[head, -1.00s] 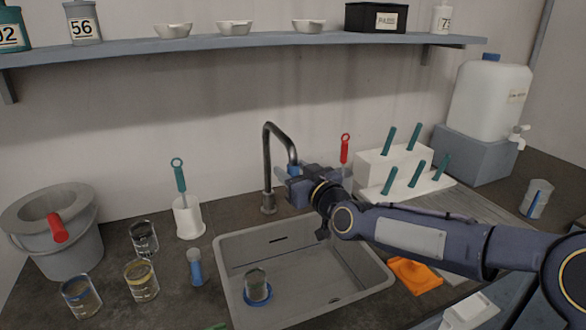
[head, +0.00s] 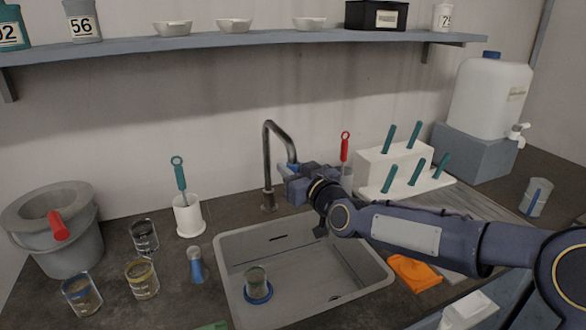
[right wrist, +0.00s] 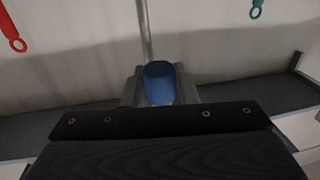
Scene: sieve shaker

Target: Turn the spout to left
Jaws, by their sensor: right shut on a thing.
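The spout (head: 277,128) is a dark curved metal tap behind the sink. It rises from the counter, arches over to the right and comes down to a blue tip. My right gripper (head: 291,172) is at the spout's lower end. In the right wrist view the blue tip (right wrist: 159,84) sits between the jaws of the right gripper (right wrist: 160,90), which are shut on it. The gripper hides part of the tip in the head view. My left gripper is not in view.
The grey sink (head: 232,270) holds a beaker (head: 257,284). A white rack (head: 375,165) is close to the gripper's right. A shelf (head: 250,42) runs above.

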